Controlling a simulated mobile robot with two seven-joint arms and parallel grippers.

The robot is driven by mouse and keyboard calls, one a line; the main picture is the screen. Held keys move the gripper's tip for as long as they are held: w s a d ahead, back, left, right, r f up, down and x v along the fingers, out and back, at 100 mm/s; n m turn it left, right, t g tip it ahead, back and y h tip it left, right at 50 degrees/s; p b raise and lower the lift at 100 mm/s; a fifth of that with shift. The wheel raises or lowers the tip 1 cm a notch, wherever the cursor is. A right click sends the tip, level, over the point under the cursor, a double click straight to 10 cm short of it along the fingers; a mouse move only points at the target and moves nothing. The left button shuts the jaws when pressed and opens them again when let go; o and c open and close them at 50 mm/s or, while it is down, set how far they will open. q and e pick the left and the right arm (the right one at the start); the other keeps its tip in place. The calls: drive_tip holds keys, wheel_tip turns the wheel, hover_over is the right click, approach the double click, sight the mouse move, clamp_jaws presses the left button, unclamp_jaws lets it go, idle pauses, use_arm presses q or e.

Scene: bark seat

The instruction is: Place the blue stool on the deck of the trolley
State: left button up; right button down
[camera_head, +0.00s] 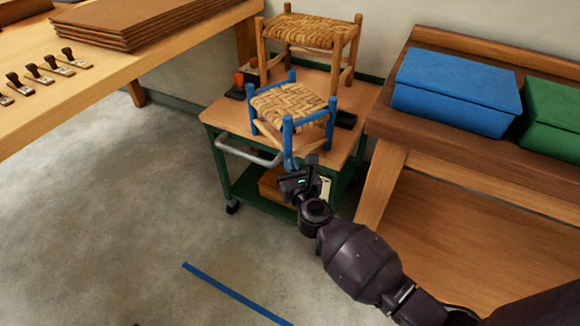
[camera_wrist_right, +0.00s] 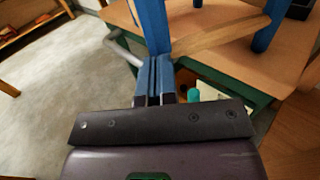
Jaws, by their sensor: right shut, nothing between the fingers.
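The blue stool (camera_head: 290,103), with blue legs and a woven seat, stands upright on the wooden deck (camera_head: 226,113) of the green trolley. Its front leg (camera_wrist_right: 153,22) shows close in the right wrist view, just beyond my fingertips. My right gripper (camera_head: 291,163) is at the deck's front edge, below that leg. Its fingers (camera_wrist_right: 154,66) are shut with nothing between them. I cannot tell whether the fingertips touch the leg; its foot is partly hidden. My left gripper is not in view.
A plain wooden stool (camera_head: 307,32) stands behind on the deck, with dark-based tools (camera_head: 236,88) beside it. A workbench (camera_head: 70,95) is at left. A bench with blue (camera_head: 457,88) and green (camera_head: 552,115) boxes is at right. The front floor is open, with a blue strip (camera_head: 235,295).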

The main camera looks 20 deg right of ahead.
drive_tip(key=w, duration=0.4)
drive_tip(key=w+d+b, duration=0.1)
drive_tip(key=w, duration=0.3)
drive_tip(key=w+b, duration=0.1)
drive_tip(key=w, duration=0.3)
drive_tip(key=shift+w+d, duration=0.3)
